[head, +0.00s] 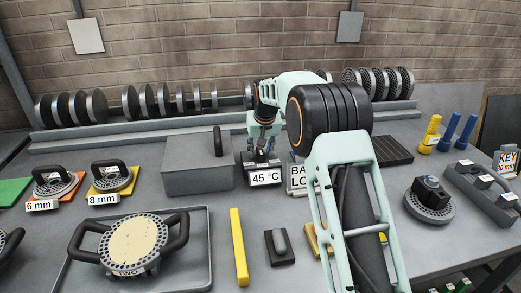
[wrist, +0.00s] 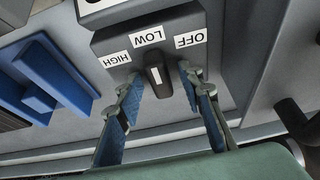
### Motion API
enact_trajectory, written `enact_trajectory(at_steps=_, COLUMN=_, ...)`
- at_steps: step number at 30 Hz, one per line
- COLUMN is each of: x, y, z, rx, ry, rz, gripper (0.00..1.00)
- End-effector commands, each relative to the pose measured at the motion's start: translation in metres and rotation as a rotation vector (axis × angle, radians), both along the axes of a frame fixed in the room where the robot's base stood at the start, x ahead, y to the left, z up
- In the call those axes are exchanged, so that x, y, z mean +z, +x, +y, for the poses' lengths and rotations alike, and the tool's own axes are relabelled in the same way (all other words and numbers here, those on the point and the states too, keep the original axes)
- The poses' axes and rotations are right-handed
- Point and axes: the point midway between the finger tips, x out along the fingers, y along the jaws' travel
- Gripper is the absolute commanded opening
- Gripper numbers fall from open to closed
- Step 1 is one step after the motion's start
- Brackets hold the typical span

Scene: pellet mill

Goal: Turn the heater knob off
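The heater knob (wrist: 158,78) is a small dark knob with a white mark. It sits on a dark grey box (wrist: 120,42) with HIGH, LOW and OFF labels; its mark appears to point toward LOW. My gripper (wrist: 160,76) is open, with one finger on each side of the knob. In the head view my gripper (head: 262,150) is low over the bench behind the "45 °C" sign (head: 265,178), and the knob is hidden there.
A grey box with a black handle (head: 197,165) stands left of my gripper. A row of ribbed rolls (head: 165,100) lies behind. A tray (head: 195,260) with a round two-handled die (head: 133,245), a yellow bar (head: 238,246) and a dark block (head: 280,248) lie in front.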

Motion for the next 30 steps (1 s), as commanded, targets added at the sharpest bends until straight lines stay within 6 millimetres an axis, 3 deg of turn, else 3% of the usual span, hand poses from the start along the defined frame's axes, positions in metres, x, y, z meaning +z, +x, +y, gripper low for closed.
enact_trajectory(at_steps=5, x=0.0002, y=0.0001, z=0.0, rx=0.0, ry=0.0, rz=-0.001, gripper=0.35)
enact_trajectory(at_steps=15, x=0.0005, y=0.0, z=0.0, rx=0.0, ry=0.0, rz=0.0, gripper=0.0)
enact_trajectory(at_steps=30, x=0.0007, y=-0.0003, z=0.0017, rx=-0.11, ry=-0.002, rz=0.0, gripper=0.0)
